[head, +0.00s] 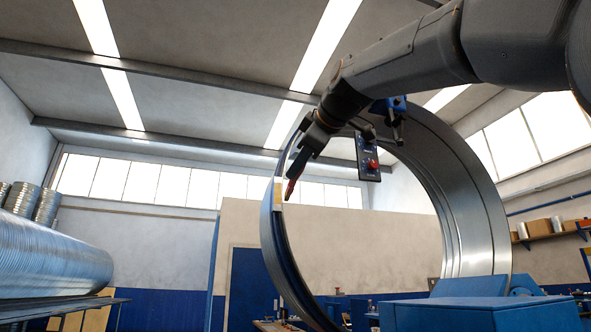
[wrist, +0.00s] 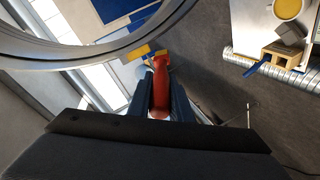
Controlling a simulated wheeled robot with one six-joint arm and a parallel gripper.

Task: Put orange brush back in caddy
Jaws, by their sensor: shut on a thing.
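The orange brush (wrist: 160,88) is held between the fingers of my gripper (wrist: 160,108) in the wrist view, its orange-red handle pointing up the picture. In the head view the brush (head: 290,188) hangs tilted below my gripper (head: 300,165), close to the left rim of the large metal ring. My gripper is shut on it. A tan box (wrist: 283,55) with a grey block and a blue piece beside it shows at the upper right of the wrist view; I cannot tell whether it is the caddy. No caddy is clear in the head view.
The big metal ring (head: 466,200) stands close to the arm; a pale yellow patch (head: 277,196) is on its left edge. A control box with a red button (head: 369,160) hangs inside the ring. A blue machine housing (head: 480,312) stands below. Ribbed duct (head: 45,258) lies left.

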